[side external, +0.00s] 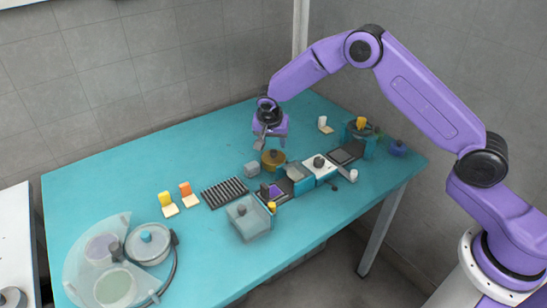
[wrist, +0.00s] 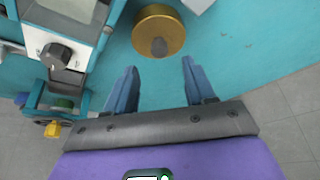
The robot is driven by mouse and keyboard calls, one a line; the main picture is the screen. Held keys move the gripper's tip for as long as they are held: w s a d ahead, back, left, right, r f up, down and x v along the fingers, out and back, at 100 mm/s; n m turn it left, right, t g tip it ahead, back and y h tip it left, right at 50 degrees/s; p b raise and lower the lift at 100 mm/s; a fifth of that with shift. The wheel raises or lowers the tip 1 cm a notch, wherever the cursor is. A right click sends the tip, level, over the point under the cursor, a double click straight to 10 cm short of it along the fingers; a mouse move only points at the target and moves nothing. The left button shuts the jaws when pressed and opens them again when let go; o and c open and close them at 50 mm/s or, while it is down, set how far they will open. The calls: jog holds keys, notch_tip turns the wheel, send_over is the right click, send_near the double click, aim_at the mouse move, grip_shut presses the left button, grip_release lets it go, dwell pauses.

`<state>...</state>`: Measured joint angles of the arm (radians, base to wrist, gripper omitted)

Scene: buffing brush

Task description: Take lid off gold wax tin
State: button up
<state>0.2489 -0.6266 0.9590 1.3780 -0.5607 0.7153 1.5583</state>
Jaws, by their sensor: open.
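The gold wax tin (side external: 273,161) stands on the teal table, with its lid on and a dark knob on top. In the wrist view the gold lid (wrist: 158,22) shows at the top centre, with its grey-brown knob (wrist: 159,47) toward the fingers. My gripper (side external: 262,143) is above the table, close to the tin on its upper-left side in the side view. In the wrist view my gripper (wrist: 160,75) has its two blue fingers spread apart with nothing between them. The fingertips lie short of the tin and do not appear to touch it.
A white block with a dark knob (side external: 319,162) and several boxes stand right of the tin. A grey cube (side external: 251,169) sits close on its left. A dark ribbed rack (side external: 225,192) lies further left. The teal table (side external: 140,178) is bare at the back left.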

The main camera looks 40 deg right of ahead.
aim_at(273, 151)
jog(key=x, duration=0.5)
jog(key=shift+s+a+f, duration=0.1)
grip_shut()
